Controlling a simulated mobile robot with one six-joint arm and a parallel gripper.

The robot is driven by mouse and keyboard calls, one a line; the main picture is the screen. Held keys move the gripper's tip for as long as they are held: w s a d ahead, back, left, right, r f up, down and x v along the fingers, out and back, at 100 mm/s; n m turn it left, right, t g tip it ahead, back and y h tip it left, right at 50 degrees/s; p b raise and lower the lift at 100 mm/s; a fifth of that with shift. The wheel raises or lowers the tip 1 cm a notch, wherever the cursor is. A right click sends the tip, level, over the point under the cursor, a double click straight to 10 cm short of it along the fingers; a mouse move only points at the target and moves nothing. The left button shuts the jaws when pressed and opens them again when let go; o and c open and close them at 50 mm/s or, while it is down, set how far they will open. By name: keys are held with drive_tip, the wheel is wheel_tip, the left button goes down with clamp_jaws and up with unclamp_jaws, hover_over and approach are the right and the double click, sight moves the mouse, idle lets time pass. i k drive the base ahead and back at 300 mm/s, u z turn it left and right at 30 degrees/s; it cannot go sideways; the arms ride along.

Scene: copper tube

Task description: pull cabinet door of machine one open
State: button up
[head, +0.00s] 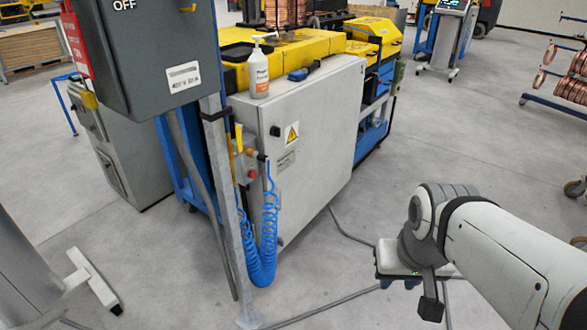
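The cabinet of machine one is a light grey box under the yellow machine top. Its door (318,145) faces me with a yellow warning sign (291,134) and a small label, and it looks shut. A small dark latch or lock (275,131) shows near the door's upper left edge. My gripper (430,302) is at the lower right, in front of the door and to its right, apart from it. It points down over the floor. Only a dark finger part shows clearly, and whether the gripper is open or shut cannot be seen. Nothing visible is held.
A grey post (224,190) with a coiled blue hose (266,235) stands left of the door. A grey control box (155,55) hangs at upper left. A white bottle (259,75) and a blue tool (300,73) rest on top. Cables cross the floor; the floor right of the cabinet is mostly clear.

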sight(311, 160)
drive_tip(key=u, duration=0.15)
drive_tip(key=i, duration=0.95)
drive_tip(key=u, duration=0.05)
